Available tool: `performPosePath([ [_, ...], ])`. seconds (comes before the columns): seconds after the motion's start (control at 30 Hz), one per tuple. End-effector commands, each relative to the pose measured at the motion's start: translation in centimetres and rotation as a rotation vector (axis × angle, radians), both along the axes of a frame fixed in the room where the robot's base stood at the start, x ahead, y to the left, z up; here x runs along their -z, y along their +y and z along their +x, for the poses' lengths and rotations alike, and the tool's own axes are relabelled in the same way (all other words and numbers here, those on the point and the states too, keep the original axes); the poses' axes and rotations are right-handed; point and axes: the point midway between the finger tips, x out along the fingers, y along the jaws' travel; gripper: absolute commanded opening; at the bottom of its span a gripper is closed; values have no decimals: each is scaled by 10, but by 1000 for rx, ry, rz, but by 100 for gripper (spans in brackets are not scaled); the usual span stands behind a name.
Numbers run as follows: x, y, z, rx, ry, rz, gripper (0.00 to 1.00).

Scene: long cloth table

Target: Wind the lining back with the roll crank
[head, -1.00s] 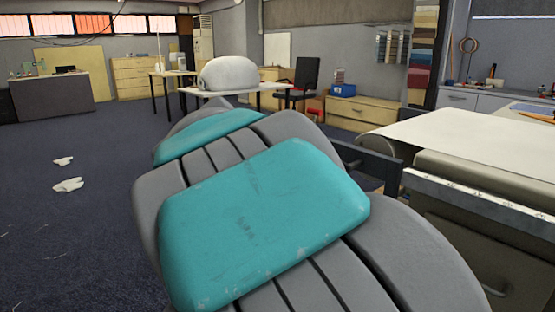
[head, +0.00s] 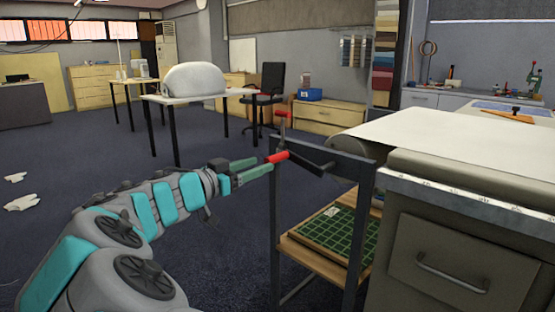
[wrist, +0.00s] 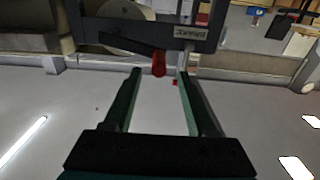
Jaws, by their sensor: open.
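The roll crank has a red handle (head: 279,157) on a dark crank arm (head: 308,163), at the near end of the roll frame in the head view. The handle (wrist: 159,63) also shows in the wrist view, pointing toward me. My gripper (head: 265,165) is open, with its green fingers reaching the handle. In the wrist view the handle's end lies between the two fingertips (wrist: 160,72), with a gap on each side. The pale lining (head: 450,140) lies over the table top. The roll (head: 343,144) is partly hidden by the frame.
The dark frame (head: 356,230) stands at the table's end, with a shelf holding a green grid mat (head: 330,232). A grey drawer unit (head: 440,265) is at right. A white-topped table (head: 190,98) and black chair (head: 270,88) stand behind.

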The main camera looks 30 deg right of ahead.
Motion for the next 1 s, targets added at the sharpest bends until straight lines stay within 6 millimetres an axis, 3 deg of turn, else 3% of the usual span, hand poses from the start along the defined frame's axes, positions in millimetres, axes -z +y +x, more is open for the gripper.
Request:
performPosePath([
  [0.4, 0, -57, 19, 4, 4, 3, 57],
  [0.83, 1, -66, 23, 1, 4, 3, 57],
  [1.0, 1, -66, 23, 2, 4, 3, 38],
])
